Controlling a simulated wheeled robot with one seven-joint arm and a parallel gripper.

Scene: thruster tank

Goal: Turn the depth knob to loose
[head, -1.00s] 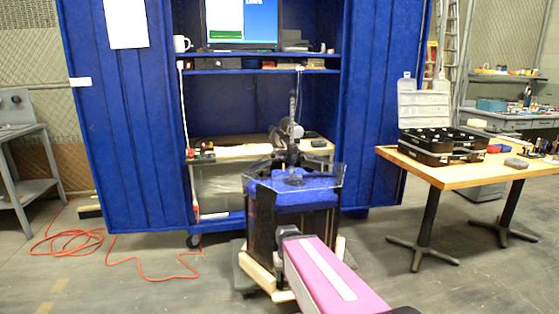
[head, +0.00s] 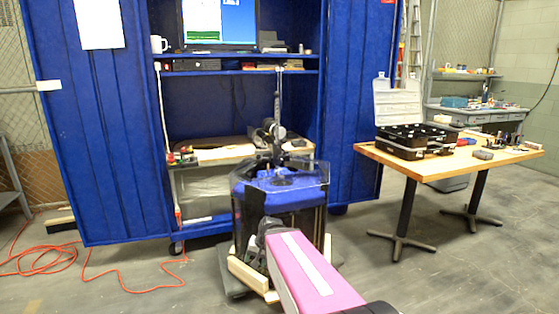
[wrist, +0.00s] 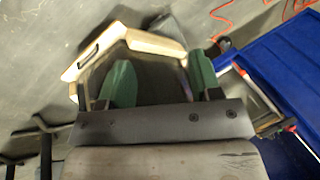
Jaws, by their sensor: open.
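The thruster tank (head: 284,196) stands on the floor in the middle of the head view. It has dark sides, blue water, a clear upper rim and a wooden base frame (head: 252,279). A dark thruster rig on an upright post (head: 277,108) rises over it. I cannot make out the depth knob in either view. My pink arm reaches toward the tank's near side, and its end is in front of the tank's lower part. In the wrist view my gripper (wrist: 160,80) has its green fingers wide apart and nothing between them. A pale wooden frame (wrist: 152,42) shows beyond the fingertips.
A blue cabinet (head: 82,130) with open doors stands behind the tank. A wooden table (head: 440,166) with a black organiser case (head: 402,142) is at the right. An orange cord (head: 125,292) lies on the floor at the left. Floor between tank and table is clear.

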